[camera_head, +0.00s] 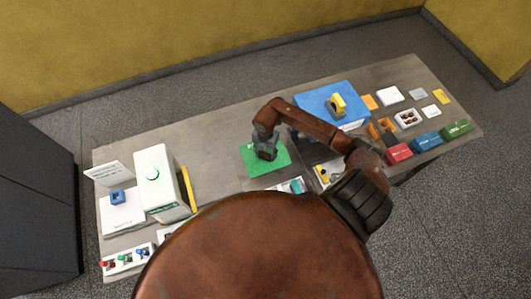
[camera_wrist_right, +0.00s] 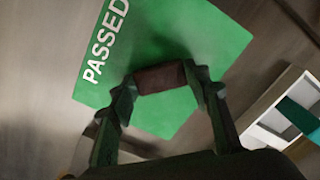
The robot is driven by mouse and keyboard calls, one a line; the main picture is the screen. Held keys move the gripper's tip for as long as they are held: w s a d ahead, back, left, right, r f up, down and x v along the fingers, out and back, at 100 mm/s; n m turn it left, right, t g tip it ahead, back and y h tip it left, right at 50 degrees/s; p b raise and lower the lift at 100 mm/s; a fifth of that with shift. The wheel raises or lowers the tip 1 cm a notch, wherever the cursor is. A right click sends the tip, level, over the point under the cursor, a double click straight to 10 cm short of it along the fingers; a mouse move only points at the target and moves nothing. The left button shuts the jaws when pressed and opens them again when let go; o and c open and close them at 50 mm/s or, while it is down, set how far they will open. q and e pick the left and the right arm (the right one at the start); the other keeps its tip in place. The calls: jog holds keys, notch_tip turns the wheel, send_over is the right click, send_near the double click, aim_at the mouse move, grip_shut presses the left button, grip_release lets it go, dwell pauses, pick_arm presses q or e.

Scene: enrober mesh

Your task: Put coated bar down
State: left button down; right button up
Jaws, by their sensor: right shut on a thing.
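The coated bar (camera_wrist_right: 160,78) is a small dark brown block in the right wrist view. My right gripper (camera_wrist_right: 165,88) is shut on it, one finger at each end. The bar is over a green mat marked PASSED (camera_wrist_right: 205,38); I cannot tell whether it touches the mat. In the head view the green mat (camera_head: 279,168) lies near the middle of the table, and my right gripper (camera_head: 265,153) points down over it, hiding the bar. My left gripper is not in view.
A white compartment tray (camera_wrist_right: 285,110) lies right of the mat in the wrist view. In the head view a blue mat (camera_head: 313,105) is at the back, a white machine (camera_head: 158,180) is left, and several coloured boxes (camera_head: 427,139) are right. Bare table (camera_head: 215,150) lies left of the mat.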

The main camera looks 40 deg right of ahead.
aim_at(265, 155)
jog(key=o, duration=0.9)
jog(key=shift+f, duration=0.1)
jog(key=shift+c, duration=0.2)
jog(key=shift+r, duration=0.55)
notch_tip(265, 155, up, 11)
jog(key=b, duration=0.2)
jog(key=shift+r, duration=0.1)
